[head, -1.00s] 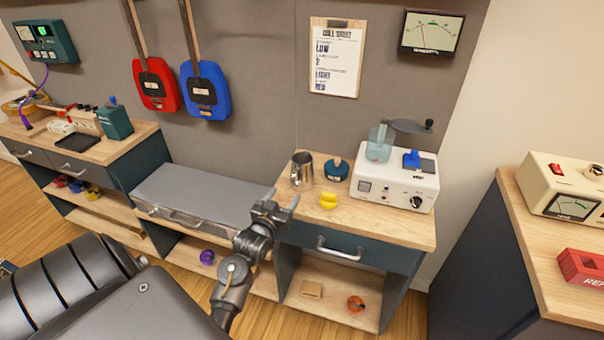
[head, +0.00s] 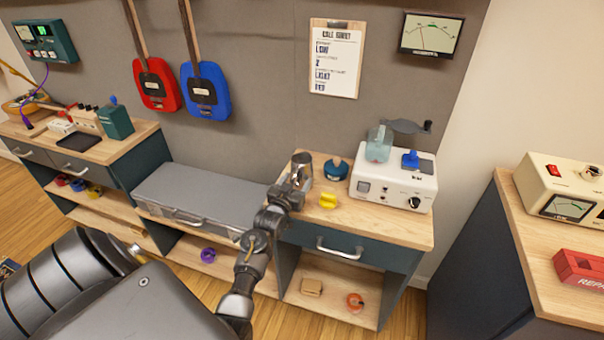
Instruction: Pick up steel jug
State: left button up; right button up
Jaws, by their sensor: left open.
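The steel jug (head: 304,162) stands upright on the left part of the wooden bench top. It is shiny metal, and its lower front is largely hidden behind my gripper. My left gripper (head: 297,178) is open, right at the near side of the jug in the picture. I cannot tell whether the fingers are around the jug or just in front of it. My right gripper is not in view.
A dark teal pot (head: 336,169) and a yellow object (head: 328,201) sit just right of the jug. A white device (head: 393,187) with a knob stands further right. A grey case (head: 205,194) lies lower left of the bench top (head: 390,229).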

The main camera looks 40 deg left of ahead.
pick_arm(q)
grip_shut()
dwell(0.3)
jog(key=shift+r, duration=0.15)
dwell(0.3)
